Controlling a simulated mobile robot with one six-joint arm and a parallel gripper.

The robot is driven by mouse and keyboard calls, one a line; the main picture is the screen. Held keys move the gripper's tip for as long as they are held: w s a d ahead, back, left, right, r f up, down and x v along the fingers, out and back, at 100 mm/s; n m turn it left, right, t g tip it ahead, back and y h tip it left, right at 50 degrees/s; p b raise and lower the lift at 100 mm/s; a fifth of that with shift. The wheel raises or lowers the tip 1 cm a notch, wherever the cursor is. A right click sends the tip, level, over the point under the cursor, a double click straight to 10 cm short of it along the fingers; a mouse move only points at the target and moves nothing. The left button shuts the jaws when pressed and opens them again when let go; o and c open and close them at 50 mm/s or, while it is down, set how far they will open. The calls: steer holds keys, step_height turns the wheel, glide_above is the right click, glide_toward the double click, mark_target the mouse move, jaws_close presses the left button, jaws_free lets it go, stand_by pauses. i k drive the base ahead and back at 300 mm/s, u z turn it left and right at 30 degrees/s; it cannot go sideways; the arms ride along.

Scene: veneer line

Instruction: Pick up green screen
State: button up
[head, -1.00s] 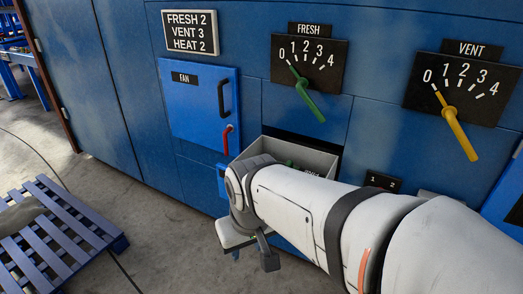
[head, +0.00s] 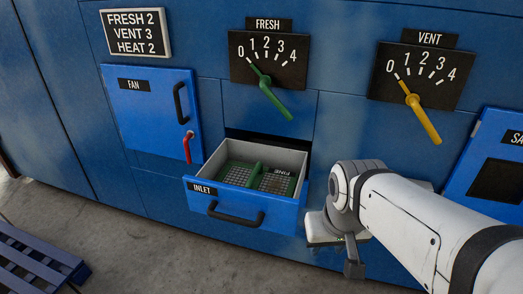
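The green screen (head: 238,174) lies in the open INLET drawer (head: 228,211). It has a green frame, grey mesh, a raised green bar across its middle and a label reading FINE. My gripper (head: 338,262) hangs to the right of the drawer, apart from the screen. One dark finger shows below the wrist; the arm hides much of the rest, so I cannot tell how far apart the fingers are.
The drawer has a black handle (head: 236,215) on its front. Above are the green FRESH lever (head: 271,97) and yellow VENT lever (head: 422,116). The FAN door (head: 151,112) is shut at left. A blue pallet (head: 40,270) lies on the floor at lower left.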

mark_target(272, 181)
steer(key=u, duration=0.05)
steer(key=i, duration=1)
steer(key=z, duration=0.05)
